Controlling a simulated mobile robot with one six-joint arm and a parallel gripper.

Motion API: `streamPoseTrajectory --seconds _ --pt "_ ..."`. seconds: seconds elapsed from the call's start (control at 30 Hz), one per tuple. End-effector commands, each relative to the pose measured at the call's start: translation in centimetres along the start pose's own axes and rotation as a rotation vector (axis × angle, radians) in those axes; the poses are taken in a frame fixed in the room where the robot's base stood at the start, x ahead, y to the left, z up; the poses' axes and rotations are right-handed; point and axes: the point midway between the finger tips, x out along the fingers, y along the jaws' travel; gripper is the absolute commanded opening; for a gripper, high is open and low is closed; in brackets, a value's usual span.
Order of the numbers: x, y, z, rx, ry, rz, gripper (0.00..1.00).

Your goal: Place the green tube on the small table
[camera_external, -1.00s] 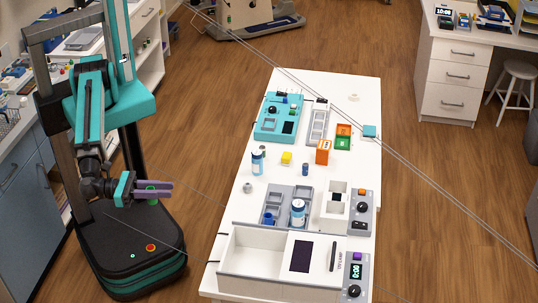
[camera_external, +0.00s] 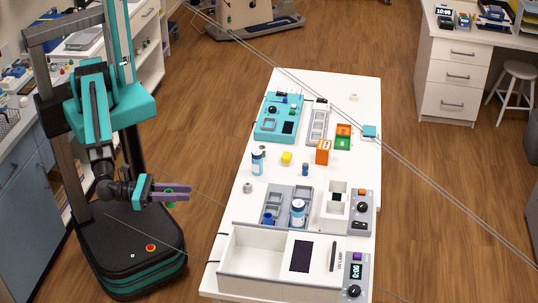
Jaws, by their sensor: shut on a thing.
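My gripper (camera_external: 178,194), with purple fingers, hangs above my black base at the left of the picture, left of the long white table. It is shut on the green tube (camera_external: 169,199), and only small green parts show between and below the fingers. The tube is held well clear of the table. The long white table (camera_external: 345,92) stands in the middle and carries lab gear. A small round white stool (camera_external: 520,69) stands at the far right. I cannot tell which piece is the small table.
On the long white table are a teal device (camera_external: 268,128), orange and green boxes (camera_external: 323,152), a grey rack (camera_external: 278,197) with a white bottle, and an open white box (camera_external: 255,245) at the near end. Wooden floor lies clear between my base and the table.

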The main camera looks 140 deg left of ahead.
Motion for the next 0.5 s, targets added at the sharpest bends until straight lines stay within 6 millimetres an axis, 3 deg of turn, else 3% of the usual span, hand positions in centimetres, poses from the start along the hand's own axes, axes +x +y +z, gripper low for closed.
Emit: streamPoseTrajectory --seconds 0.5 --pt "12.2 1.5 -1.7 -0.001 0.0 -0.009 0.02"
